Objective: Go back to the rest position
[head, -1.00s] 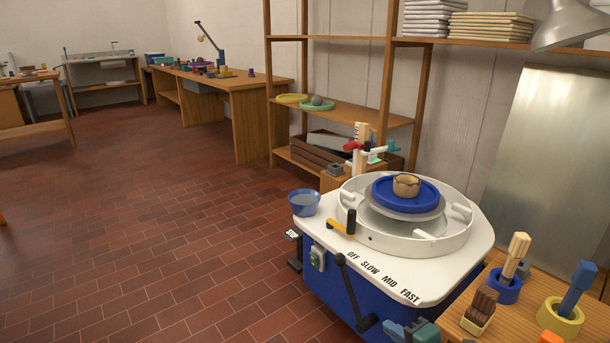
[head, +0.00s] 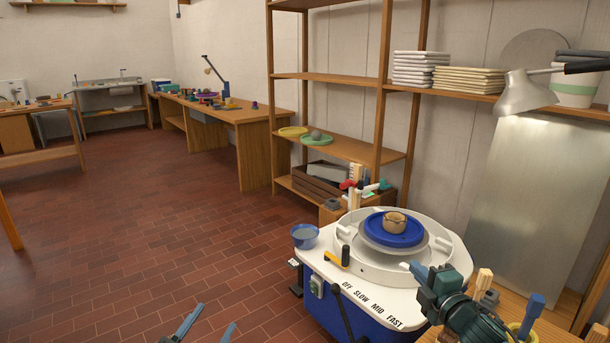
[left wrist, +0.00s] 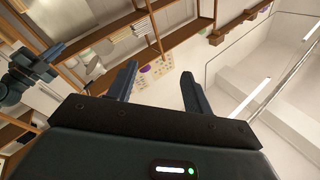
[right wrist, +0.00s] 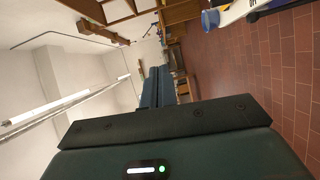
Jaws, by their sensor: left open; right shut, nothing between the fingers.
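My left gripper (head: 208,330) shows at the bottom edge of the head view, over the brick floor. Its two fingers stand apart with nothing between them, as the left wrist view shows too (left wrist: 155,88). My right gripper (head: 416,270) is at the right of the head view, in front of the pottery wheel's right side. Its fingers lie together and hold nothing in the right wrist view (right wrist: 158,86). Both wrist cameras look out at walls and shelves, with no object near the fingertips.
A wooden table (head: 560,335) with tools is at lower right, partly behind my right arm. The floor (head: 150,240) at left is clear.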

